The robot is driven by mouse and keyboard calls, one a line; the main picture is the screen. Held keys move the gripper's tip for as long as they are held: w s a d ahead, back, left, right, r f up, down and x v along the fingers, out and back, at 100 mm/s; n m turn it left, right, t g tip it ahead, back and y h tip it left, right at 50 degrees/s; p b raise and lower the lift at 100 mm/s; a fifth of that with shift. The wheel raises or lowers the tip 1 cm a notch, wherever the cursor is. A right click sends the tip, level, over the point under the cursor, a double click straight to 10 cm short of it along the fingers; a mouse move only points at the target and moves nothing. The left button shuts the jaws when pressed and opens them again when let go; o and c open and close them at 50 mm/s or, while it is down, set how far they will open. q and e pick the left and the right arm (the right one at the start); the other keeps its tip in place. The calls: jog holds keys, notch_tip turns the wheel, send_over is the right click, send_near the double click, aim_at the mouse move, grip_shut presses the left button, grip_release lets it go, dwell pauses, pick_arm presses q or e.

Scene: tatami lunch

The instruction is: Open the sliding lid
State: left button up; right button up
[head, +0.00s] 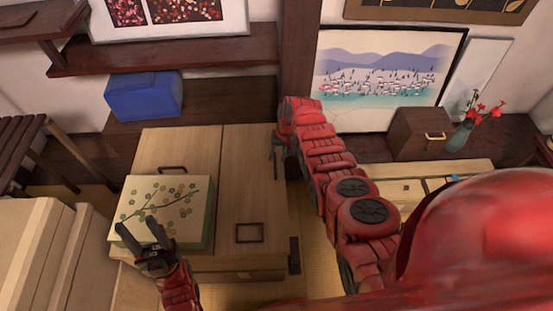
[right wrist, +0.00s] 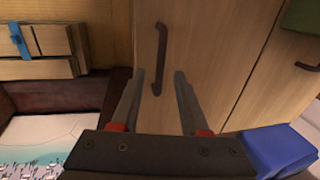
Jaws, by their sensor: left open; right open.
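The low wooden chest has a light wood top with a seam between two panels. The right panel (head: 240,180) carries a dark handle frame (head: 249,232); the left panel (head: 150,150) carries a dark bar handle (head: 172,169). In the right wrist view a dark handle (right wrist: 159,50) runs upright in the picture, beyond and between my fingertips. My right gripper (head: 279,152) is open and empty by the chest's far right edge; its fingers (right wrist: 159,75) show apart. My left gripper (head: 142,236) is open, in front of the floral box (head: 160,190). Whether it touches the box is unclear.
The floral box covers much of the left panel. A blue box (head: 145,95) stands behind the chest. A dark post (head: 298,50) rises near my right arm. A wooden box (head: 420,133) and a vase with red flowers (head: 459,136) stand at the right.

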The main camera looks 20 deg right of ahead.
jog(key=shift+a+f+b, duration=0.2)
jog(key=shift+f+b, duration=0.25)
jog(key=shift+f, duration=0.6)
grip_shut()
dwell(0.8)
